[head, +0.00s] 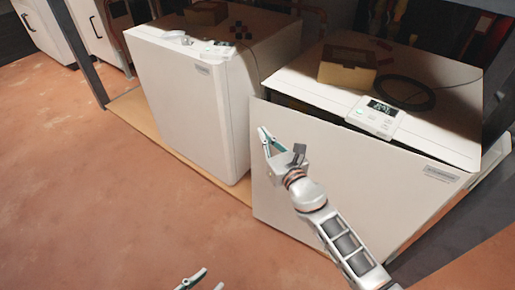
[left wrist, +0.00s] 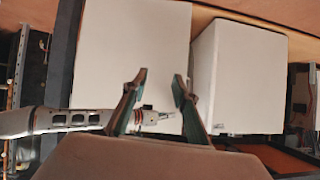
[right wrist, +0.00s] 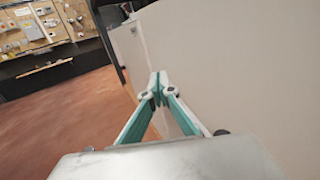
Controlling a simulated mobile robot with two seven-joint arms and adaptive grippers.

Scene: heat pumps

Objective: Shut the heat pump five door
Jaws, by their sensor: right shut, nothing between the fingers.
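A white heat pump with a control panel (head: 375,116) stands at the right in the head view. Its front door (head: 345,185) is slightly ajar, with a dark gap along the top left; its label is too small to read. The door's pale face also shows in the right wrist view (right wrist: 240,70). My right gripper (head: 266,140) is shut and empty, in front of the door near its left edge; contact cannot be told. My left gripper (head: 197,285) is low at the bottom edge, partly cut off, and its fingers are apart and empty in the left wrist view (left wrist: 160,80).
A second white heat pump (head: 190,105) stands to the left with its front closed. A cardboard box (head: 347,68) and a dark cable coil (head: 405,92) lie on the right unit. White cabinets (head: 97,32) stand at the far left. The reddish floor (head: 80,170) in front is clear.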

